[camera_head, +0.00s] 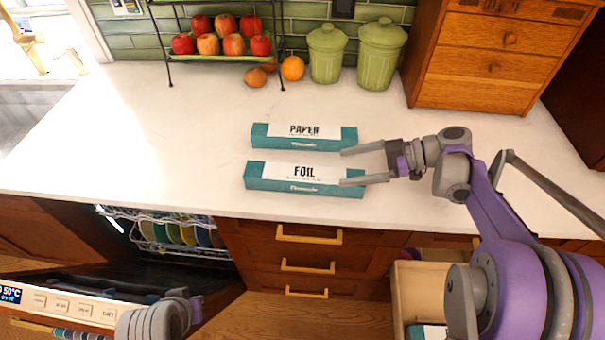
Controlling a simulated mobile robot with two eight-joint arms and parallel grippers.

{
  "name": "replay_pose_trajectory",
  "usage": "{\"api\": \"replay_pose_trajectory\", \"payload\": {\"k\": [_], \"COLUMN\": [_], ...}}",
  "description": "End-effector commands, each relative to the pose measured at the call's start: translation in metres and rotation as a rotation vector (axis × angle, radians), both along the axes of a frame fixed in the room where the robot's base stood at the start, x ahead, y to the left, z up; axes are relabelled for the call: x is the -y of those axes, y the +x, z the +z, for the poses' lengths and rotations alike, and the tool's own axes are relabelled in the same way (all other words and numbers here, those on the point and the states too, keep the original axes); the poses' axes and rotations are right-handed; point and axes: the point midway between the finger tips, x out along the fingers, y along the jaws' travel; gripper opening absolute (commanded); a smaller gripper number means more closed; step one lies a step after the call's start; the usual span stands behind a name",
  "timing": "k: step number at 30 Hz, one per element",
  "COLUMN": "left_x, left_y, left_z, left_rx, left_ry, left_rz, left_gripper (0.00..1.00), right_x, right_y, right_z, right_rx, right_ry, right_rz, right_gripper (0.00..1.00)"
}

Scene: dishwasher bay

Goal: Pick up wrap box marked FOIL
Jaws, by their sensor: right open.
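The wrap box marked FOIL (303,181) is a long teal and white box lying on the white counter, near its front edge. A similar box marked PAPER (303,136) lies just behind it, roughly parallel. My right gripper (343,167) comes in from the right with its jaws apart and nothing between them. Its near finger overlaps the right end of the FOIL box in the picture, and its far finger is by the right end of the PAPER box. I cannot tell whether either finger touches. The fingers of my left gripper are not in view.
The counter (180,140) is clear to the left of the boxes. Behind stand a rack of apples (222,58), an orange (292,68), green canisters (380,54) and a wooden cabinet (497,55). Below, the dishwasher door (65,305) and a drawer (425,285) are open.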

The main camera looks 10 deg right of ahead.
Motion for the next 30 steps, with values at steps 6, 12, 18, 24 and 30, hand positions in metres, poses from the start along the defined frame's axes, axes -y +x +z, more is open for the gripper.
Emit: {"api": "replay_pose_trajectory", "payload": {"k": [6,12,18,24,30], "left_x": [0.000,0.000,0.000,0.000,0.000], "left_y": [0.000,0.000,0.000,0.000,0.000], "left_z": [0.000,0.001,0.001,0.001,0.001], "left_rx": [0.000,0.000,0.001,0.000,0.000], "left_ry": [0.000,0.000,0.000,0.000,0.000], "left_rz": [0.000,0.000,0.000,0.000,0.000], "left_gripper": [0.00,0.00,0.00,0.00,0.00], "right_x": [-0.023,-0.043,-0.067,-0.072,-0.072], "right_y": [0.007,0.008,0.013,0.015,0.015], "right_z": [-0.010,-0.018,-0.029,-0.031,-0.031], "right_rx": [-0.001,-0.001,-0.002,-0.002,-0.002], "right_ry": [-0.001,-0.001,-0.001,-0.001,-0.001], "right_rz": [0.000,0.002,0.001,-0.002,-0.002], "right_gripper": [1.00,1.00,1.00,1.00,0.84]}}
